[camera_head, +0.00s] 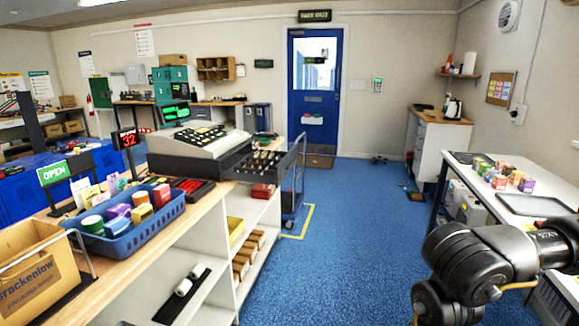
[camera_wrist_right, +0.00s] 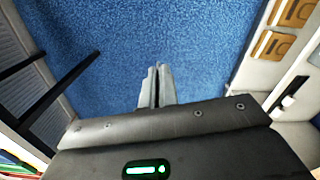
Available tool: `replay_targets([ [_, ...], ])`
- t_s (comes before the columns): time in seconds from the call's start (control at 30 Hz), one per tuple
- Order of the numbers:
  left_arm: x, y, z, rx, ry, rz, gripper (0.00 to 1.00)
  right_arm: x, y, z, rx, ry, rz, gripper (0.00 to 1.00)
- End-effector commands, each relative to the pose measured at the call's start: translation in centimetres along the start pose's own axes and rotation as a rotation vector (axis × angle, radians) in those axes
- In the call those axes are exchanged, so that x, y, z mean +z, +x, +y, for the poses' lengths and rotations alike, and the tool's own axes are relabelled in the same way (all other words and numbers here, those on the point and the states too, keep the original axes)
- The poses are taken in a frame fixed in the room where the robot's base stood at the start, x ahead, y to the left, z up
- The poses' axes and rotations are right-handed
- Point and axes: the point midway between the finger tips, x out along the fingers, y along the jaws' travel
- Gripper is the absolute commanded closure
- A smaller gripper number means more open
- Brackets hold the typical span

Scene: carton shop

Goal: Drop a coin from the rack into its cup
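I cannot pick out a coin, a coin rack or a cup for certain. In the head view, a black open drawer (camera_head: 263,163) with small items in rows juts out beside the grey cash register (camera_head: 197,139); its contents are too small to tell. A low black unit with red markings (camera_head: 190,188) lies on the counter in front of the register. My right gripper (camera_wrist_right: 156,72) points down over blue floor in the right wrist view, its two fingers together with nothing between them. In the head view only my right arm shows. My left gripper is not in view.
A blue basket (camera_head: 130,232) of coloured packs and a carton (camera_head: 38,272) stand on the wooden counter at left. A blue trolley (camera_head: 291,195) stands past the counter's end. A white table (camera_head: 482,208) with small boxes and a tray is at right. Blue floor between is clear.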

Motion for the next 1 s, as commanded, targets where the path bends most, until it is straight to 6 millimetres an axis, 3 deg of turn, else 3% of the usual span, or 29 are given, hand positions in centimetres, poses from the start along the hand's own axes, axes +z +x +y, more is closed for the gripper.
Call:
replay_targets([
  [0.43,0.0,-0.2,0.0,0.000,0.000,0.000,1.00,-0.1,0.8,-0.2,-0.004,0.057,-0.007,1.00],
  [0.8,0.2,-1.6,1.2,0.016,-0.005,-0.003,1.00,-1.7,11.5,-0.2,-0.002,0.803,-0.012,1.00],
  [1.0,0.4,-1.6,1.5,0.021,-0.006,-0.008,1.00,-1.8,13.0,0.1,0.001,0.907,0.001,1.00],
])
